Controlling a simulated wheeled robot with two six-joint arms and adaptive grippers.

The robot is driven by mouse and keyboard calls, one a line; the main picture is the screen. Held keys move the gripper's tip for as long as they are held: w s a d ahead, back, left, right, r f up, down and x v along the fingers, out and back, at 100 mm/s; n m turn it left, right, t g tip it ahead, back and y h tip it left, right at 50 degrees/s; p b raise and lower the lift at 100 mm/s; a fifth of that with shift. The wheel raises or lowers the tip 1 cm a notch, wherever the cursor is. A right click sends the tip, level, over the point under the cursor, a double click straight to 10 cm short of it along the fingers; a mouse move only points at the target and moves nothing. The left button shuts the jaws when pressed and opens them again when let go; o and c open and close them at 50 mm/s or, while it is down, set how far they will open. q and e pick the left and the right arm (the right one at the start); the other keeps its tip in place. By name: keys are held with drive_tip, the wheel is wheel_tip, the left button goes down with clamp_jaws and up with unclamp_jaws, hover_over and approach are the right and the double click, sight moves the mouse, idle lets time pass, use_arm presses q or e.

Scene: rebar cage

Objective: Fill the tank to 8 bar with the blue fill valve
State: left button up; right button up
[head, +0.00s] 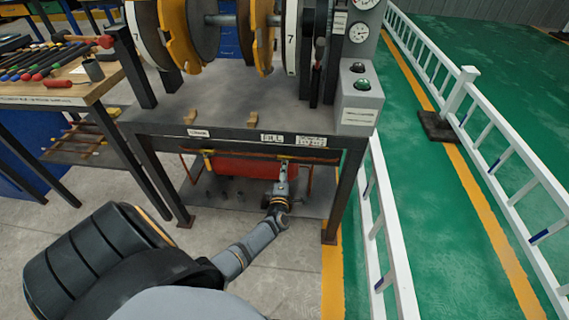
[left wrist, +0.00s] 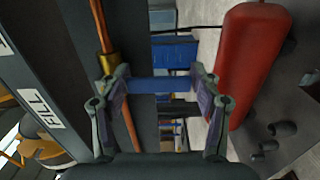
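The red tank (head: 240,167) lies under the stand; it also shows at the right in the left wrist view (left wrist: 252,55). My left gripper (head: 283,181) is under the stand's front edge, below the FILL label (head: 272,138). In the left wrist view its fingers (left wrist: 160,90) are spread wide. A flat blue bar (left wrist: 160,86), apparently the fill valve's handle, spans the gap between them; I cannot tell whether they touch it. A brass fitting (left wrist: 107,65) on a copper pipe is beside the left finger. The upper gauge (head: 365,3) and lower gauge (head: 360,32) are too small to read.
The stand's dark front beam (head: 235,137) and legs (head: 341,195) frame the space around my left arm. A tool bench (head: 60,95) stands at the left. A white railing (head: 376,205) runs close on the right.

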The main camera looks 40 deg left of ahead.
use_arm(q)
drive_tip(key=o, duration=0.3)
drive_tip(key=v, duration=1.2)
